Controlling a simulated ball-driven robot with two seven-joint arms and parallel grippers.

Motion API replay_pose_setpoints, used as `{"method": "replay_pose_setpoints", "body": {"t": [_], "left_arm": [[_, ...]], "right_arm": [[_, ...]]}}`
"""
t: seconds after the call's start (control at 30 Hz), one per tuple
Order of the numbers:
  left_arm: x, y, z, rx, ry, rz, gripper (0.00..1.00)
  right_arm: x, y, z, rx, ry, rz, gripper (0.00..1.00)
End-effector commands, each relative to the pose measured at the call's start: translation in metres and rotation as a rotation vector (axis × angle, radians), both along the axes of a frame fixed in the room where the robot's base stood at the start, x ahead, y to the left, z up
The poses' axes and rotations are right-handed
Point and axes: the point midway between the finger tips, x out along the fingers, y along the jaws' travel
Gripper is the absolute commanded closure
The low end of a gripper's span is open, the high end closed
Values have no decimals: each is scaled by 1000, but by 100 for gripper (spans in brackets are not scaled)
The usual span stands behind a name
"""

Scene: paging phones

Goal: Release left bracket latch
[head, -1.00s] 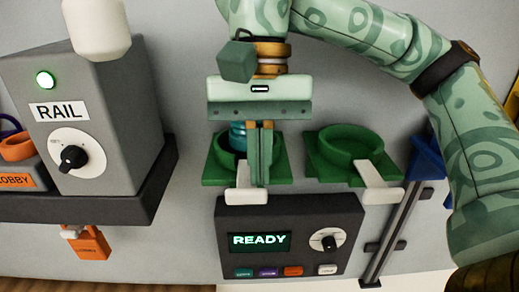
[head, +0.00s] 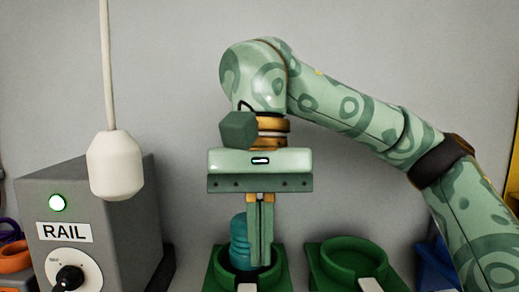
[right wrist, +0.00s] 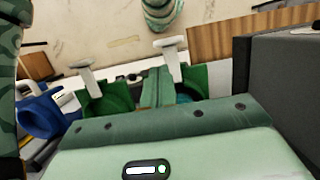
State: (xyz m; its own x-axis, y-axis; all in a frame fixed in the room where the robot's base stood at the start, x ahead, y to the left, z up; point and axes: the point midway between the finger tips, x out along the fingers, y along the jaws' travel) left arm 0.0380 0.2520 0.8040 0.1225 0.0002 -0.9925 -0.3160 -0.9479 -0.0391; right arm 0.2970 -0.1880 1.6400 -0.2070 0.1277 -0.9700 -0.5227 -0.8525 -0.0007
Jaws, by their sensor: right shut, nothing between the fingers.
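The green left bracket (head: 217,272) shows at the bottom edge of the head view, with a teal ribbed cylinder (head: 239,240) in its ring. Its white latch (head: 247,287) is mostly cut off by the frame edge; in the right wrist view the latch (right wrist: 170,55) sticks out from the bracket (right wrist: 197,78). My right gripper (head: 260,264) is shut and empty, fingers pointing down in front of the ring, just right of the cylinder. Contact with the bracket or latch cannot be told. My left gripper is not in view.
The green right bracket (head: 347,252) stands beside the left one, with its own white latch (head: 370,285). A grey RAIL box (head: 100,200) with a lit green lamp stands at left. A white pendant (head: 115,165) hangs on a cord before it. The wall above is clear.

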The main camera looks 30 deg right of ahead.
Motion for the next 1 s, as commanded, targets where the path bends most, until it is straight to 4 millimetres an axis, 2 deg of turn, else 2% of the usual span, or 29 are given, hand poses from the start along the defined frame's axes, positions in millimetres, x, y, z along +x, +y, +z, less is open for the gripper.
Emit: {"method": "replay_pose_setpoints", "body": {"t": [0.03, 0.2, 0.4, 0.6, 1.0], "left_arm": [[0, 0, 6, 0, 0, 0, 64], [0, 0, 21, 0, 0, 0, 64], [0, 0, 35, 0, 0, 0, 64], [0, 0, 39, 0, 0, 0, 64], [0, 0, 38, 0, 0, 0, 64]], "right_arm": [[3, -1, 16, -1, -3, -3, 100], [12, -7, 56, 0, -2, -3, 100], [19, -11, 88, 0, -1, -2, 100], [22, -13, 97, 1, 0, -1, 100], [22, -13, 97, 0, 0, 0, 100]]}}
